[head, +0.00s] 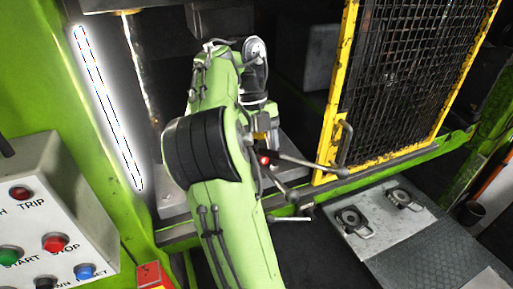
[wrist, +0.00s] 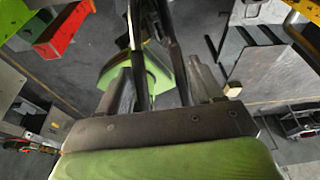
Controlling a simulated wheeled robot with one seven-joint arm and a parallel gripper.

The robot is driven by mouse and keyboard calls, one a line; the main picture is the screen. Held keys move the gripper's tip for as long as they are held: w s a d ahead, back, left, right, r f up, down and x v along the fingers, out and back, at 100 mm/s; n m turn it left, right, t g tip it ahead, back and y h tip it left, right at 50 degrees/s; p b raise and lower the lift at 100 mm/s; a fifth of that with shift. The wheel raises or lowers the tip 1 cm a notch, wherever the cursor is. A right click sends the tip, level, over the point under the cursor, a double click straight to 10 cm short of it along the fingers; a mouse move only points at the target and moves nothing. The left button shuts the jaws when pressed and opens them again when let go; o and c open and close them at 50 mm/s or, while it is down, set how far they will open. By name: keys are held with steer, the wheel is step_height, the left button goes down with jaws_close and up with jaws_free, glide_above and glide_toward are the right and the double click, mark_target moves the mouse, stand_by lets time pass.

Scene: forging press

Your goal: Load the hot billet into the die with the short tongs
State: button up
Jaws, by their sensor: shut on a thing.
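In the wrist view my gripper (wrist: 163,92) is shut on the short tongs (wrist: 172,55), whose two dark bars run away from the fingers and draw closer together. The far end of the tongs leaves the top of that view. In the head view my arm covers most of my gripper. Two thin dark rods (head: 303,162) spread right from beside the arm and look like part of the tongs. A small red spot shows where they meet; I cannot tell whether it is the billet. The die is not clearly visible, and the arm blocks much of the press opening.
A yellow mesh guard (head: 410,80) with a handle stands right of my arm. The control box (head: 75,215) is at left, near a red box (head: 152,276). A lit strip (head: 108,105) runs up the green press frame. A grey plate with two round fittings (head: 385,225) lies lower right.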

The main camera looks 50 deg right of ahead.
steer(key=shift+s+a+r, duration=0.1)
steer(key=shift+s+a, duration=0.25)
steer(key=shift+s, duration=0.3)
steer(key=shift+s+a+r, duration=0.1)
steer(key=shift+s+a, duration=0.2)
steer(key=shift+s, duration=0.35)
steer(key=shift+s+a+r, duration=0.1)
steer(key=shift+s+a, duration=0.25)
steer(key=shift+s, duration=0.3)
steer(key=shift+o, duration=0.7)
jaws_close()
